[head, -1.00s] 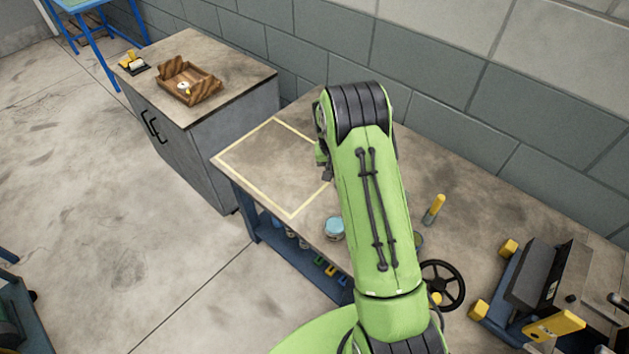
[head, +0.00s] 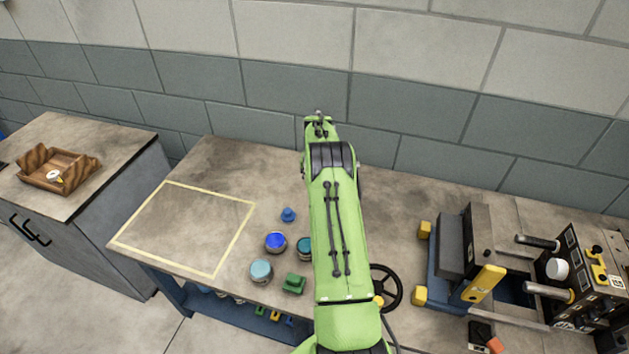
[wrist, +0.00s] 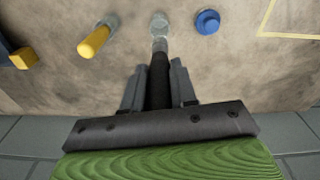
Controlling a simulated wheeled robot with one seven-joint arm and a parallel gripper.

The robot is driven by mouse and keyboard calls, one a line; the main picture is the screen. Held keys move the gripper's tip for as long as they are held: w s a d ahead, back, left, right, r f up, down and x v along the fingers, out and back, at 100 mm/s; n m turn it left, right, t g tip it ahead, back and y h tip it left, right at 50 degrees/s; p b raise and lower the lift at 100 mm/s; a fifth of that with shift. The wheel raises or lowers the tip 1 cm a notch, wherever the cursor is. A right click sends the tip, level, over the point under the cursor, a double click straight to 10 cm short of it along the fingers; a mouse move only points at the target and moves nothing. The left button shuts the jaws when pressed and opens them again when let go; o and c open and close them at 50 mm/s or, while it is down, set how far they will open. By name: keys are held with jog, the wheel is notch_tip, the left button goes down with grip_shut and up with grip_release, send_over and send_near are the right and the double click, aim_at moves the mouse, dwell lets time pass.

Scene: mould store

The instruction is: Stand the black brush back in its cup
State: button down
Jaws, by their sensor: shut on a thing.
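My gripper (wrist: 160,66) is shut on the black brush (wrist: 160,88) in the wrist view, one finger on each side of its dark handle. The brush points away from my palm. Its far end meets a grey, glassy part in line with a small clear cup (wrist: 159,20) on the bench. I cannot tell whether the end is inside the cup or only above it. In the head view my green arm hides the gripper, brush and cup.
A yellow-handled tool (wrist: 94,41) and a blue knob-shaped piece (wrist: 207,22) flank the cup. The taped rectangle (head: 230,245) is empty.

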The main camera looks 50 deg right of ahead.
jog(key=shift+f+b, duration=3.1)
jog(key=shift+f, duration=1.75)
jog(key=c, duration=0.8)
grip_release()
jog(key=shift+r, duration=0.1)
jog(key=r, duration=0.5)
jog(key=r+p, duration=0.1)
jog(key=r, duration=0.9)
jog(key=shift+s+a+r+p, duration=0.25)
jog(key=shift+a+r+p, duration=0.1)
jog(key=shift+p, duration=0.05)
